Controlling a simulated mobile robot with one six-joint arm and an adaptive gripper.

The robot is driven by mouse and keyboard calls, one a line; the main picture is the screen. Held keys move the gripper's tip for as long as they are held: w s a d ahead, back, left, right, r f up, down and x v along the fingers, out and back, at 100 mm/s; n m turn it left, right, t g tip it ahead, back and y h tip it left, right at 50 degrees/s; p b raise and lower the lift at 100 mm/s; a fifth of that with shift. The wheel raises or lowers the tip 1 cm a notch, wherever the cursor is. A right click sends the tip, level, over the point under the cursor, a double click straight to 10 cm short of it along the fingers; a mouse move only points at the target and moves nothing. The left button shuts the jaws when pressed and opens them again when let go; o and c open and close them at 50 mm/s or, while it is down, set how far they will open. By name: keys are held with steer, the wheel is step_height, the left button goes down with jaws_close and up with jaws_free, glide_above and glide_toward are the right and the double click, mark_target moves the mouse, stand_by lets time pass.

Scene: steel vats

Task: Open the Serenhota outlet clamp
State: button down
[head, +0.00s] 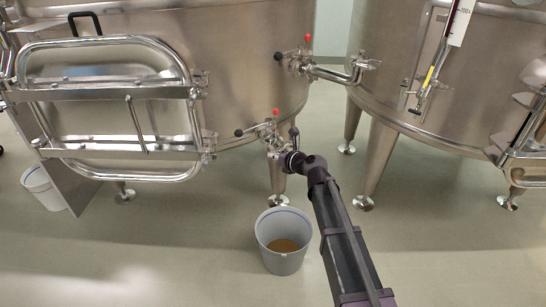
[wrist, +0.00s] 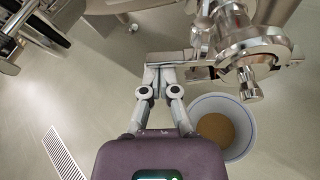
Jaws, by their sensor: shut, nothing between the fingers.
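The lower outlet (head: 272,145) of the left vat is a steel pipe fitting with a red-tipped part and a black-knobbed lever. In the wrist view, the outlet's steel clamp (wrist: 252,52) is a round collar with a knob-like nut (wrist: 250,88) pointing down the picture. My gripper (wrist: 162,66) is shut and empty, left of the collar. Its fingertips are at or near a flat steel bar (wrist: 195,73); I cannot tell whether they touch. In the head view, my arm's end hides part of the outlet. No name label is readable.
A pale bucket (head: 265,233) with brown contents stands on the floor below the outlet; its rim also shows in the wrist view (wrist: 238,150). Vat legs (head: 376,155) stand to the right. An upper pipe (head: 333,74) crosses between the vats. A hatch frame (head: 110,177) juts out left.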

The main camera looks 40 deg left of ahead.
steer(key=w+r+m+g+p, duration=0.1)
steer(key=w+r+m+p, duration=0.1)
steer(key=w+r+p, duration=0.35)
steer(key=w+d+r+m+g+y, duration=0.1)
steer(key=w+d+r+m, duration=0.1)
steer(key=w, duration=0.6)
steer(key=shift+w+d+r+p, duration=0.3)
steer(key=shift+w+d+r, duration=0.05)
steer(key=shift+w+r, duration=0.05)
stand_by(0.3)
steer(key=shift+s+r, duration=0.1)
stand_by(0.5)
steer(key=s+d, duration=0.2)
steer(key=d, duration=0.7)
stand_by(0.4)
steer(key=shift+s+d+r, duration=0.1)
